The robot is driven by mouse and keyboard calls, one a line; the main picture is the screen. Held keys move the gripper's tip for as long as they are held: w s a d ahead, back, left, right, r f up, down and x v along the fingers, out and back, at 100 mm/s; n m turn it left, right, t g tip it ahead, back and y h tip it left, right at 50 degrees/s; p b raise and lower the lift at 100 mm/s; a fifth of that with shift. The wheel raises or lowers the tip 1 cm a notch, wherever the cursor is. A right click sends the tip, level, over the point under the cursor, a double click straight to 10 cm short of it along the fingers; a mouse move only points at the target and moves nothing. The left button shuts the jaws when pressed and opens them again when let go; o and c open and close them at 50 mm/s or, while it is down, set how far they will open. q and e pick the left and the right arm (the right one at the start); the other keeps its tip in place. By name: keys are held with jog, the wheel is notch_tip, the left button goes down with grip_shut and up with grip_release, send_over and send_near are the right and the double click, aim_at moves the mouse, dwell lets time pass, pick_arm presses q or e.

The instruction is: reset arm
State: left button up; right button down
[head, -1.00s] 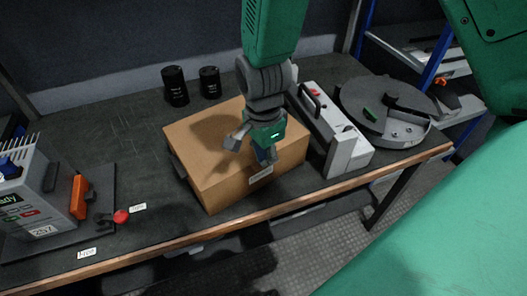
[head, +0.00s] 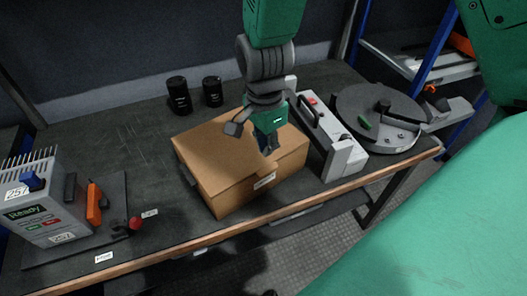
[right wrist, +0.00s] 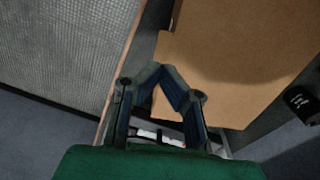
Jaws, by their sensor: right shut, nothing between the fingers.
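My right gripper (head: 268,148) hangs down in front of the cardboard box (head: 215,160) in the head view, over its top toward the right side. Its fingers are together and hold nothing. In the right wrist view the gripper (right wrist: 163,72) shows its two fingers meeting at the tips, with the brown box (right wrist: 240,50) beyond them. I cannot tell how far above the box the fingertips are. My left gripper is not in view.
The workbench (head: 120,145) holds two black cylinders (head: 179,95), a grey device with a handle (head: 335,150), a round grey disc unit (head: 375,115) and a unit marked "Ready" (head: 45,205). A blue-framed shelf (head: 430,55) stands at right.

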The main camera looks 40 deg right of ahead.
notch_tip(320, 180, up, 4)
pick_arm(q)
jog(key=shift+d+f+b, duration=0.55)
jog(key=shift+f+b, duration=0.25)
jog(key=shift+b, duration=0.25)
pick_arm(e)
jog(key=s+d+f+n, duration=0.1)
jog(key=s+f+n, duration=0.4)
jog(key=f, duration=0.3)
jog(key=s+d+f+n, duration=0.1)
jog(key=s+f+n, duration=0.5)
jog(key=f, duration=0.3)
jog(key=s+d+f+n+t, duration=0.1)
jog(key=s+d+f+n, duration=0.1)
jog(key=s+f+n, duration=0.4)
notch_tip(320, 180, down, 3)
jog(key=shift+r+n, duration=0.1)
jog(key=shift+n, duration=0.6)
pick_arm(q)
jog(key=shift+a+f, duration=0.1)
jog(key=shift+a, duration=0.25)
pick_arm(e)
jog(key=shift+s+a, duration=0.15)
jog(key=shift+a, duration=0.2)
